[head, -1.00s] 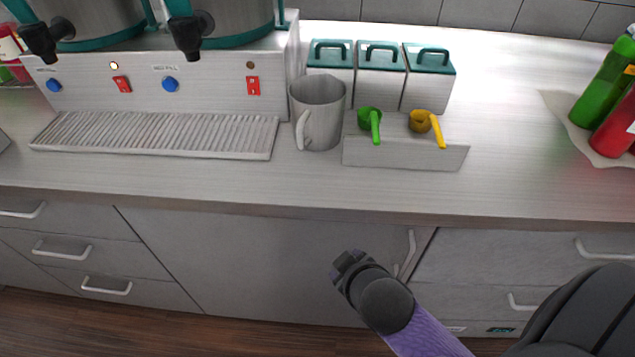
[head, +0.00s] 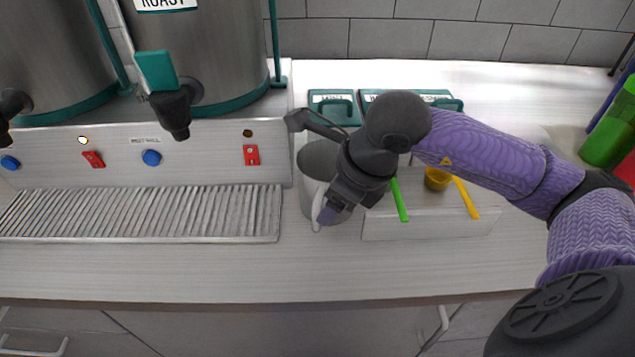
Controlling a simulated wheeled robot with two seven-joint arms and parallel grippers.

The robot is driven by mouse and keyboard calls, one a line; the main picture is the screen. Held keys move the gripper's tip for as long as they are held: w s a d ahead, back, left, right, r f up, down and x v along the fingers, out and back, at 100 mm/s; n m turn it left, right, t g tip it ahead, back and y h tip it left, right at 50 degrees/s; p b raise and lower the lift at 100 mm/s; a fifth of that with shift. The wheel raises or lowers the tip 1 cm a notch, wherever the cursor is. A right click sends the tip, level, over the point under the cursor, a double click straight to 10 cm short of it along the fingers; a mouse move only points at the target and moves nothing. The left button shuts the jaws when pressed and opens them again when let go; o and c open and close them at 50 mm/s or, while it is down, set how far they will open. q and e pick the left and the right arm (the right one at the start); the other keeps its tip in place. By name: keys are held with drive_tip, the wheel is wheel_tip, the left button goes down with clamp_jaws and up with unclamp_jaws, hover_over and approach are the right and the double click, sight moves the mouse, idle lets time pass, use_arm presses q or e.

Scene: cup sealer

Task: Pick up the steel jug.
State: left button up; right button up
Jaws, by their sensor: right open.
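The steel jug (head: 316,165) stands upright on the counter, just right of the drip tray. Its handle (head: 318,208) faces the front. My right gripper (head: 308,166) is over the jug and hides its right side and part of its rim. Its fingers are spread, one toward the jug's far side and one near the handle. I cannot tell whether either finger touches the jug. My left gripper does not show.
The ribbed drip tray (head: 140,214) and the dispenser with its black taps (head: 172,112) stand at left. The front counter is clear.

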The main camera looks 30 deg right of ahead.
drive_tip(key=b+x, duration=0.1)
drive_tip(key=x, duration=0.6)
drive_tip(key=shift+s, duration=0.15)
clamp_jaws()
idle(1.0)
